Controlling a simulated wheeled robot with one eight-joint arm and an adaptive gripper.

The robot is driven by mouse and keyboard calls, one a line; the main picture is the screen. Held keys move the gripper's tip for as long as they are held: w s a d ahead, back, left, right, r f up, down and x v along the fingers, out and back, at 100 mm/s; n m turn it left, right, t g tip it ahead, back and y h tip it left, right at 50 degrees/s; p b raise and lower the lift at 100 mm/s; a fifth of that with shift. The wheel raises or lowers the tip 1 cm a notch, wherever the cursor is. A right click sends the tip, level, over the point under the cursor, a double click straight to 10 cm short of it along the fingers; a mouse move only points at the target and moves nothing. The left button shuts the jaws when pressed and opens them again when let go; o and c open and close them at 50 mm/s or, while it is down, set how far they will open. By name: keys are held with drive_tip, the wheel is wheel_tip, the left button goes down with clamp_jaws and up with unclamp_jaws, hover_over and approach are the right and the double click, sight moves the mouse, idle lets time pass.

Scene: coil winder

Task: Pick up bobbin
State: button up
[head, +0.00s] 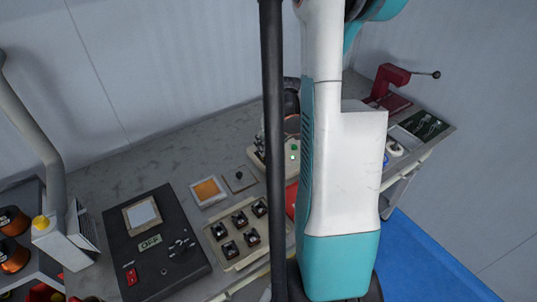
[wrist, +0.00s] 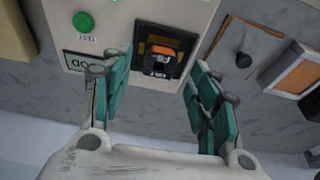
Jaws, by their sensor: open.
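In the wrist view, a small black bobbin with an orange top (wrist: 162,53) sits in a dark square recess on a pale test box (wrist: 192,15). My gripper (wrist: 158,80) is open, with one teal finger on each side below the bobbin in the picture. It holds nothing, and I see no contact with the bobbin. In the head view, part of the test box (head: 292,146) shows beside my arm, which hides my gripper and the seated bobbin. Several other small dark pieces, perhaps bobbins, stand in a beige tray (head: 216,231).
The test box has a green button (wrist: 83,22) and a display (wrist: 84,62). An orange pad (head: 207,190) and a small plate with a black knob (head: 239,177) lie nearby. A black control panel (head: 150,245) reads OFF. A red press (head: 392,80) stands at right.

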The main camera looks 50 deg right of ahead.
sight(269, 147)
drive_tip(key=b+x, duration=0.1)
drive_tip(key=x, duration=0.2)
drive_tip(key=shift+f, duration=0.1)
drive_tip(key=c, duration=1.2)
wheel_tip(269, 147, up, 20)
drive_tip(key=p, duration=0.6)
drive_tip(key=shift+p, duration=0.3)
